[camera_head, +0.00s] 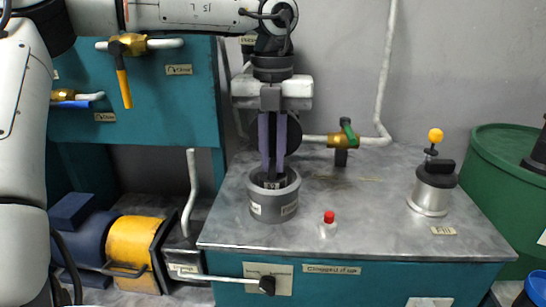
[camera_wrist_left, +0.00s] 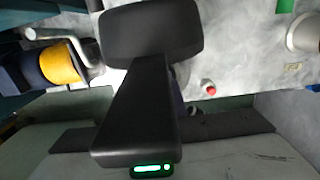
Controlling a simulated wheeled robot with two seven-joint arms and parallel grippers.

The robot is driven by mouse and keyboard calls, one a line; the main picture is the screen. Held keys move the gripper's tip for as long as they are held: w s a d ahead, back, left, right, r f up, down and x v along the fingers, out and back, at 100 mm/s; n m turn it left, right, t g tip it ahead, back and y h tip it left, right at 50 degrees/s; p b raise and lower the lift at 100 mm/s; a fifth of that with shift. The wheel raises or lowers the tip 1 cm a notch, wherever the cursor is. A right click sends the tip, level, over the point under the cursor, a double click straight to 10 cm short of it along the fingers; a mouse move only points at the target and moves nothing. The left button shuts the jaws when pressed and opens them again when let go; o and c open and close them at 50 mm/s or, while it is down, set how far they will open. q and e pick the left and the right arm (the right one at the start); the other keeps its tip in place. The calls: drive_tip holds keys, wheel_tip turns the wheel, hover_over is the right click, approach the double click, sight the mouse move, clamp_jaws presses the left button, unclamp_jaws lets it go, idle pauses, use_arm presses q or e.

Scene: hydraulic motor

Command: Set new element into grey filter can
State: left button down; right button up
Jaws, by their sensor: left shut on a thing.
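The grey filter can (camera_head: 273,208) stands upright on the metal bench top, with labels on its side. My left gripper (camera_head: 272,172) is directly above it, pointing straight down, its two purple-grey fingers reaching to the can's mouth. They are shut on the new element (camera_head: 271,184); only a small part of it, with a pale label, shows within the can's rim. How deep it sits, and whether it touches the bottom, is hidden. In the left wrist view the dark gripper body covers the middle and hides the can. My right gripper is not in view.
A small bottle with a red cap (camera_head: 328,227) stands right of the can. A metal canister with a yellow knob (camera_head: 432,190) is farther right, by a green drum (camera_head: 505,160). A green-handled valve (camera_head: 346,138) and pipe are behind.

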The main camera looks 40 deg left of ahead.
use_arm(q)
drive_tip(key=shift+r, duration=0.1)
drive_tip(key=c, duration=1.8)
unclamp_jaws()
drive_tip(key=shift+o, duration=0.2)
drive_tip(key=shift+r, duration=0.1)
wheel_tip(320, 180, up, 12)
drive_tip(key=p, duration=0.2)
